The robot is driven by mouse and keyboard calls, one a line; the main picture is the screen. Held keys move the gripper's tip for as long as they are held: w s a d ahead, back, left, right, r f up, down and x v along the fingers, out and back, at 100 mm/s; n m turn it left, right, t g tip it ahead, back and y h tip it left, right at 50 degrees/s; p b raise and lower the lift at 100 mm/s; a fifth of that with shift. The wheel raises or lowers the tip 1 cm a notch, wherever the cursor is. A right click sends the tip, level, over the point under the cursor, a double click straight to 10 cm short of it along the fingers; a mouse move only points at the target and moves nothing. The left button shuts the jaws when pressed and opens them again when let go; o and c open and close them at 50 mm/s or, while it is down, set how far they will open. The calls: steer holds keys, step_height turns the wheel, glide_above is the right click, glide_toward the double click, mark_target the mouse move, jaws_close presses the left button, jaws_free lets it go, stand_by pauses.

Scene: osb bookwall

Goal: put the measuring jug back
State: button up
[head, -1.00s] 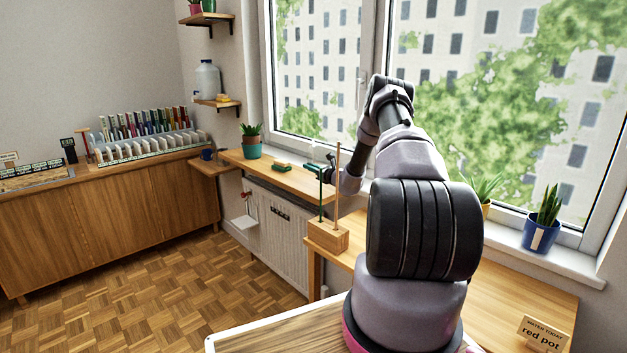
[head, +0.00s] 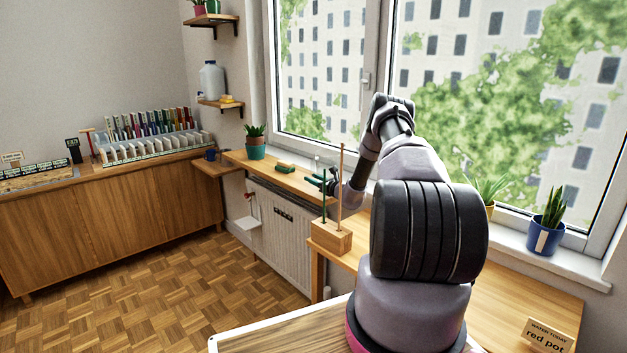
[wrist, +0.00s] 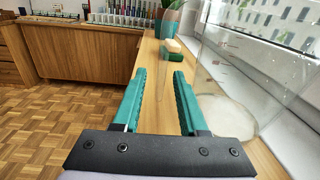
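The clear measuring jug (wrist: 228,112) stands at the right of the wrist view, see-through, with faint red marks on its wall and a pale round base. In the head view I cannot make it out clearly. My gripper (wrist: 160,88) is open and empty, its teal fingers spread over the wooden shelf edge. The jug is to the right of the right finger, not between the fingers; whether they touch I cannot tell. In the head view my gripper (head: 320,182) is low over the window shelf, partly behind thin upright sticks.
A wooden block with upright sticks (head: 331,237) stands near my arm. A blue pot (head: 544,237) stands on the sill. The parquet floor (head: 150,280) is clear.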

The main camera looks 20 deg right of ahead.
steer(key=shift+r, duration=0.15)
steer(key=shift+s+d, duration=0.1)
steer(key=shift+s, duration=0.2)
steer(key=v, duration=1.1)
steer(key=s+a+r+n+g+y, duration=0.3)
steer(key=a+r+n+g+y, duration=0.45)
steer(key=a+r, duration=0.8)
steer(key=s+a+r+n+g+h, duration=0.2)
steer(key=s+a+r+n+g, duration=0.2)
steer(key=s+a+r+n, duration=0.8)
steer(key=s+a+r+n+g+h, duration=0.1)
steer(key=s+r+n+h, duration=0.1)
steer(key=s+r, duration=0.3)
steer(key=s+a+r+n+g+h, duration=0.1)
steer(key=s+r+h, duration=0.1)
steer(key=s, duration=0.6)
steer(key=s+d+r+n+t+h, duration=0.2)
steer(key=s, duration=0.6)
steer(key=s+d+r+n+t+h, duration=0.1)
steer(key=s+r+n+h, duration=0.1)
steer(key=s, duration=0.5)
steer(key=shift+s+d+r+n+t+h, duration=0.2)
steer(key=shift+s+d+n+t+h, duration=0.2)
steer(key=shift+n, duration=0.35)
